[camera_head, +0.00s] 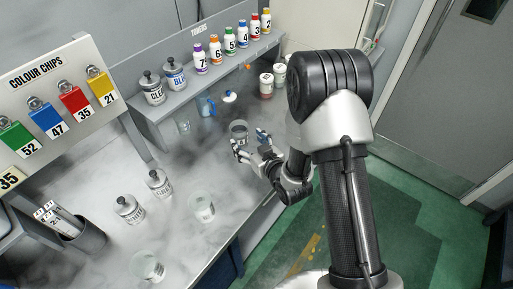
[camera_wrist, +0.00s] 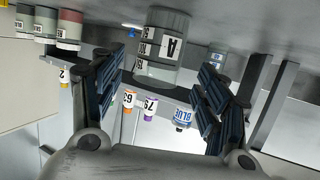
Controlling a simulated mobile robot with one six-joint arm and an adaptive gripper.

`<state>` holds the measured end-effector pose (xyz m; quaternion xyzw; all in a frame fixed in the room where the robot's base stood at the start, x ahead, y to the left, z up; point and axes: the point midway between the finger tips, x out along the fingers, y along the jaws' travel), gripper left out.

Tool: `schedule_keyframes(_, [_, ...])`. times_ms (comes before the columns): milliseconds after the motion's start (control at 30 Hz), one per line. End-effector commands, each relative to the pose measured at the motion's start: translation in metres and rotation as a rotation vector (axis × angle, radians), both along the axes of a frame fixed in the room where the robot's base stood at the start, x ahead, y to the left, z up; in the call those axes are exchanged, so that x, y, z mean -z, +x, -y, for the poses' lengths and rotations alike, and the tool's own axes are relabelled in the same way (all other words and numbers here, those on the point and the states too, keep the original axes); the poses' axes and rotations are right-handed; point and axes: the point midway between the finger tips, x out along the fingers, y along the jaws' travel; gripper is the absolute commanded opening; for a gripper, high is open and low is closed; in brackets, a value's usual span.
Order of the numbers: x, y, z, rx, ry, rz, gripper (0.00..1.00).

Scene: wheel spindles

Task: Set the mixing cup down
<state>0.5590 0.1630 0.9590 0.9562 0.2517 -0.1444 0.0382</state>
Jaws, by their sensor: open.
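The mixing cup (camera_head: 239,128) is a grey translucent cup standing on the worktop near the middle of the head view. In the wrist view, which is upside down, the cup (camera_wrist: 165,45) shows a white label with a black "A" and a scale. My gripper (camera_head: 251,142) is open right at the cup, its fingers on either side of it in the head view. In the wrist view my gripper (camera_wrist: 160,85) shows a gap between each dark finger and the cup. Whether the fingers reach past the cup is hard to tell.
A grey shelf (camera_head: 150,125) with tinter bottles and lidded tins stands behind. A blue jug (camera_head: 206,106) is left of the cup. Other clear cups (camera_head: 202,208) (camera_head: 147,266) and lidded tins (camera_head: 129,209) stand nearer the front. Worktop between is clear.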

Motion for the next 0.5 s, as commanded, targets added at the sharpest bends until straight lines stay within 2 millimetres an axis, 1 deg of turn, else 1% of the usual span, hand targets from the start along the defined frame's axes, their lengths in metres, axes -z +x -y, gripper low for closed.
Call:
schedule_keyframes(33, [-0.005,-0.010,0.006,0.002,0.000,-0.003,0.68])
schedule_keyframes(200, [-0.014,-0.036,0.021,0.002,0.001,-0.002,0.68])
schedule_keyframes(333, [-0.018,-0.049,0.028,0.000,0.000,0.000,0.68])
schedule_keyframes(500, [-0.020,-0.055,0.031,-0.001,0.001,0.001,0.68])
